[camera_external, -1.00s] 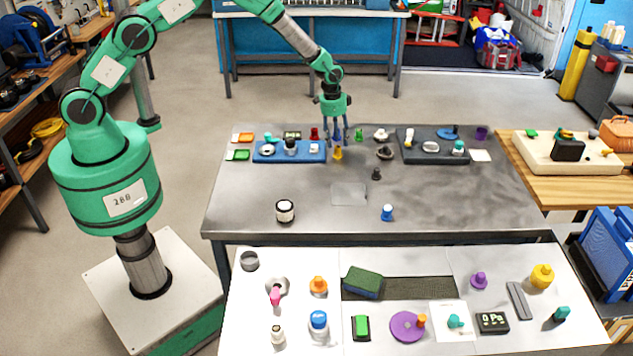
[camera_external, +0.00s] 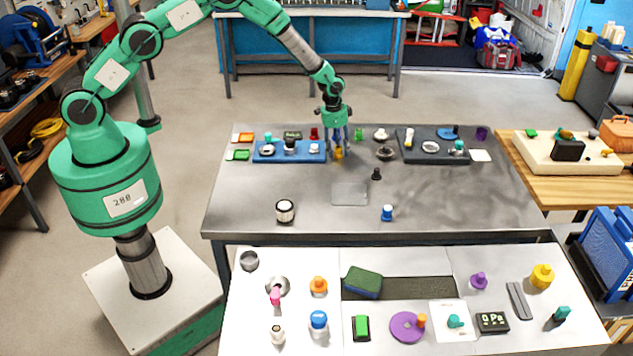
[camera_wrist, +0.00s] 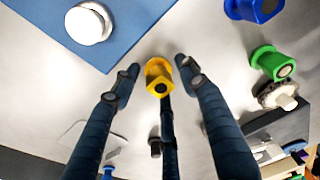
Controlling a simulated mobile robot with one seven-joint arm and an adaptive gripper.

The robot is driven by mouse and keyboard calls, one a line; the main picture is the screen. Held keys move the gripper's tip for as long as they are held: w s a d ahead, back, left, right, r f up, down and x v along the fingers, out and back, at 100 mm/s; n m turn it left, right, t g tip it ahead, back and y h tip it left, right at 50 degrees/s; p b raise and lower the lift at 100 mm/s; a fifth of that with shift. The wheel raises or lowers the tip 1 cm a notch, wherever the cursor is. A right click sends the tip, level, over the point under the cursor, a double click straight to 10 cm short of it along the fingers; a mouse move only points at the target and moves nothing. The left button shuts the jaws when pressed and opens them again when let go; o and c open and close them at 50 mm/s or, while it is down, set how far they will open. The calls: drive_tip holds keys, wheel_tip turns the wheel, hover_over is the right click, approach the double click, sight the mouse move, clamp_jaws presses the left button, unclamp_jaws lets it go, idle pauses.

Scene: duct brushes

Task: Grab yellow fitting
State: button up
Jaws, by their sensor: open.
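The yellow fitting (camera_external: 338,154) stands on the grey metal table, just right of the blue tray. In the wrist view the yellow fitting (camera_wrist: 158,76) lies between the spread fingers of my gripper (camera_wrist: 157,75). A third finger reaches up to its near side; I cannot tell if it touches. In the external view my gripper (camera_external: 338,150) points down over the fitting, its fingers around it and partly hiding it. The gripper is open.
The blue tray (camera_external: 262,157) holding white parts is close on the left. A green fitting (camera_wrist: 270,63) and a blue one (camera_wrist: 252,8) stand to the right in the wrist view. A small dark part (camera_external: 376,174) stands nearby. The table's front middle is mostly clear.

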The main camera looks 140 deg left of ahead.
sight(338, 147)
drive_tip(key=shift+c, duration=0.5)
clamp_jaws()
drive_tip(key=shift+r, duration=0.15)
drive_tip(key=shift+r, duration=4.9)
